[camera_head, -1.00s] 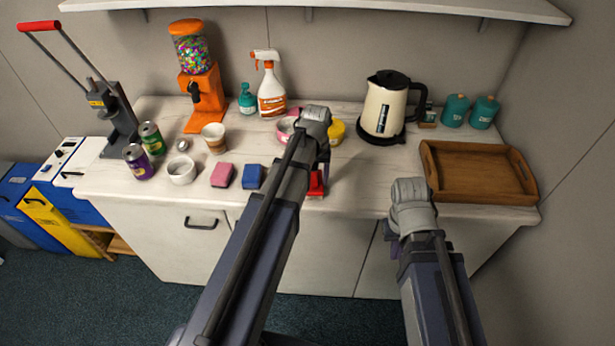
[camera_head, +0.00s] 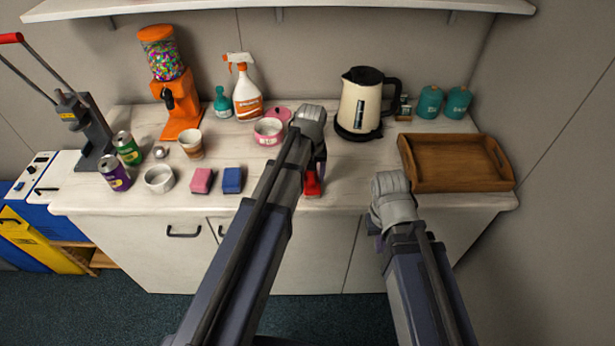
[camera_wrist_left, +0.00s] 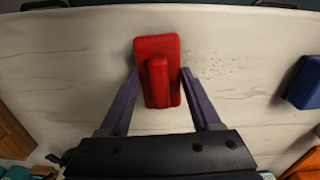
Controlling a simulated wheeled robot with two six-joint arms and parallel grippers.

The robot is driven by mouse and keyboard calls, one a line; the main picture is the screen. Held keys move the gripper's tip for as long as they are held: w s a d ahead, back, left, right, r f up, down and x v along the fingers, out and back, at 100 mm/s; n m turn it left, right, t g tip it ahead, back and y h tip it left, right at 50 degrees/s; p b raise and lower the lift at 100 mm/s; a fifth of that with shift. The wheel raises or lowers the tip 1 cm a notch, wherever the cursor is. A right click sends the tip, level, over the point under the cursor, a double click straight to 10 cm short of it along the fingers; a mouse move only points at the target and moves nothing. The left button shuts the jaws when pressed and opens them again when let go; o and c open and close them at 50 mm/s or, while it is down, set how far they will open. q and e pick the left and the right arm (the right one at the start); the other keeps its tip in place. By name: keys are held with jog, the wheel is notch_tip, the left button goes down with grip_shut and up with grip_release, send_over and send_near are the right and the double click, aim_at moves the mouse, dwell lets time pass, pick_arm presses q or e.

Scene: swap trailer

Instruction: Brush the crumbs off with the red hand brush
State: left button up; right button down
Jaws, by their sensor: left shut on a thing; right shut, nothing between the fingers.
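The red hand brush (camera_wrist_left: 170,60) lies between the two fingers of my left gripper (camera_wrist_left: 163,92) in the left wrist view; the gripper is shut on it. In the head view the brush (camera_head: 312,185) shows near the counter's front edge, below my left gripper (camera_head: 316,170), partly hidden by the arm. Small reddish crumbs (camera_wrist_left: 212,70) lie on the counter beside the brush, on the blue sponge's side, in the wrist view; my arm hides them in the head view. My right gripper (camera_head: 378,232) is shut and empty in front of the counter; its fingers are mostly hidden.
A blue sponge (camera_head: 232,181) and a pink sponge (camera_head: 202,181) lie left of the brush. A pink bowl (camera_head: 268,131) and a kettle (camera_head: 360,104) stand behind. A wooden tray (camera_head: 458,180) is at the right. The counter (camera_head: 345,185) is bare around the brush's right side.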

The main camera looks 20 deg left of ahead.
pick_arm(q)
jog(key=shift+r, duration=0.15)
notch_tip(320, 180, up, 6)
jog(key=p, duration=0.6)
notch_tip(320, 180, up, 3)
jog(key=p, duration=0.3)
jog(key=shift+f, duration=0.2)
dwell(0.5)
jog(key=shift+a+f+b, duration=0.1)
jog(key=shift+f+b, duration=0.5)
jog(key=shift+b, duration=0.1)
